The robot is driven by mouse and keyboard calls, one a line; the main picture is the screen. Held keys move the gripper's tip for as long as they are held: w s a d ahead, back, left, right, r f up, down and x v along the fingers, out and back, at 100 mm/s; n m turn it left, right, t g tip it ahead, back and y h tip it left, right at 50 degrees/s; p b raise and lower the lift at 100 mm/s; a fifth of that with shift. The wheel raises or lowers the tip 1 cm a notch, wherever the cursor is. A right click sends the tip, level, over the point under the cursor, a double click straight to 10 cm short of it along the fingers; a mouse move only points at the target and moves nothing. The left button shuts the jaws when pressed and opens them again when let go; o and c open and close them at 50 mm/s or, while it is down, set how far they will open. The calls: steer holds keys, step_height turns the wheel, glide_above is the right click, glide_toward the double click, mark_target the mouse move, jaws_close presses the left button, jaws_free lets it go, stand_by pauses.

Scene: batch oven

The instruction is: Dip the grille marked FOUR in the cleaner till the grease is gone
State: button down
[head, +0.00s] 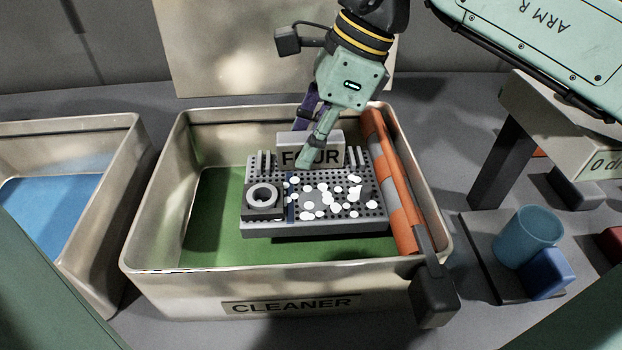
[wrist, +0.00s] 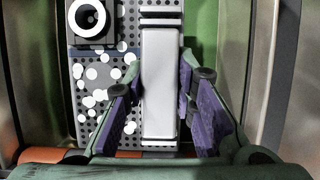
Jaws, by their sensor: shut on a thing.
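The grille marked FOUR (head: 260,228) is a grey perforated block with an upright label plate, a ring on its left end and several white spots on its top. It is inside the walls of the cleaner bin (head: 170,205), over the green bottom; I cannot tell whether it touches the green. My gripper (head: 308,142) is shut on the grille's upright plate from above. In the wrist view, the purple-padded fingers (wrist: 155,105) stand on both sides of the pale plate (wrist: 160,80), and the white spots (wrist: 98,75) show on the left.
An orange and grey striped bar (head: 392,185) runs along the bin's right wall, with a dark block at its near end. A bin with a blue bottom (head: 50,215) stands at left. A teal cup (head: 528,235) and a blue block (head: 547,275) stand at right.

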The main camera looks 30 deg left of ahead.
steer(key=shift+r, duration=0.1)
stand_by(0.3)
step_height(320, 180, up, 8)
steer(key=p, duration=0.6)
step_height(320, 180, up, 8)
steer(key=shift+p, duration=0.35)
stand_by(1.0)
